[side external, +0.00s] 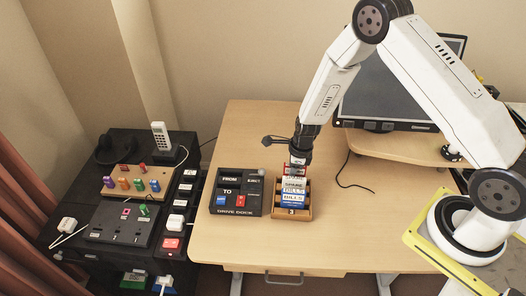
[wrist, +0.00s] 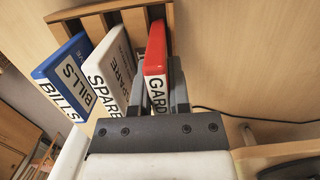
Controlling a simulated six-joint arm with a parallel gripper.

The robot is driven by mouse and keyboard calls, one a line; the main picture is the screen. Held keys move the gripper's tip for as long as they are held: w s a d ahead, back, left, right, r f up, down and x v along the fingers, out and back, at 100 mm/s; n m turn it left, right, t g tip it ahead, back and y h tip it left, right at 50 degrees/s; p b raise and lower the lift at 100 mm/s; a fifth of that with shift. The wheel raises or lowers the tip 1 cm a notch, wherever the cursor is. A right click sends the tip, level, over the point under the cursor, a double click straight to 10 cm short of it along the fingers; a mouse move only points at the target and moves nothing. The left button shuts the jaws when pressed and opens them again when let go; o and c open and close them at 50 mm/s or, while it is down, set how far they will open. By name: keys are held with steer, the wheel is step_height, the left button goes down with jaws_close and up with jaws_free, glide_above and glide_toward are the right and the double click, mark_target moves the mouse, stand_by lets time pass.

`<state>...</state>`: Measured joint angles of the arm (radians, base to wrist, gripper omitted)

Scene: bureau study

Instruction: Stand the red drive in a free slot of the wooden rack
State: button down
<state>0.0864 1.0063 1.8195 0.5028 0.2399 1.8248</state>
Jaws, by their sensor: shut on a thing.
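The red drive (wrist: 155,52), with a white label reading "GARD", is between the fingers of my gripper (wrist: 166,88) in the wrist view. My gripper (side external: 299,160) is shut on it, over the back of the wooden rack (side external: 291,213) in the side view. The rack's slatted end (wrist: 166,12) shows behind the drives in the wrist view. A white "SPARE" drive (wrist: 108,70) and a blue "BILLS" drive (wrist: 66,70) stand in the rack to the left of the red drive. I cannot tell whether the red drive's lower edge is inside a slot.
The black drive dock (side external: 222,211) sits just left of the rack. A monitor (side external: 385,90) stands on a raised shelf at the back right, with a cable on the desk. A black cabinet with gadgets stands left.

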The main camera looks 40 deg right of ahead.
steer(key=shift+f, duration=0.4)
steer(key=shift+c, duration=1.3)
jaws_free()
steer(key=shift+r, duration=0.1)
steer(key=shift+r, duration=3.4)
